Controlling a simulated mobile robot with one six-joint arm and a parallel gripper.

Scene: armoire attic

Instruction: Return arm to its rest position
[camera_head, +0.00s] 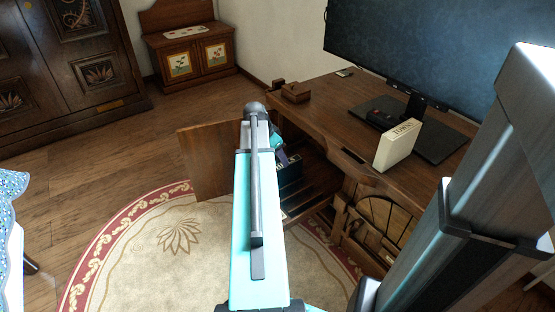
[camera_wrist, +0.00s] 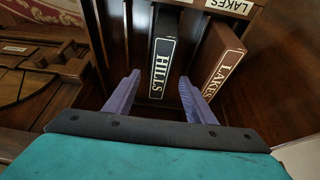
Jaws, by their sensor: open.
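My gripper (camera_wrist: 160,98) is open, with its two purple fingers apart and nothing between them. In the wrist view, a dark box labelled HILLS (camera_wrist: 162,60) stands ahead, in line with the gap between the fingertips. A brown box labelled LAKES (camera_wrist: 222,65) leans at the right, beyond the right finger. In the head view, my arm reaches to the open desk cabinet, and my gripper (camera_head: 279,155) shows partly behind the arm link at the opening. A dark box (camera_head: 290,170) shows inside the cabinet below it.
The open cabinet door (camera_head: 203,160) stands left of my arm. The desk (camera_head: 335,115) carries a monitor (camera_head: 440,50), a cream TOWNS box (camera_head: 398,146) and a small wooden box (camera_head: 296,92). A round rug (camera_head: 160,255) covers open floor. An armoire (camera_head: 70,70) stands back left.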

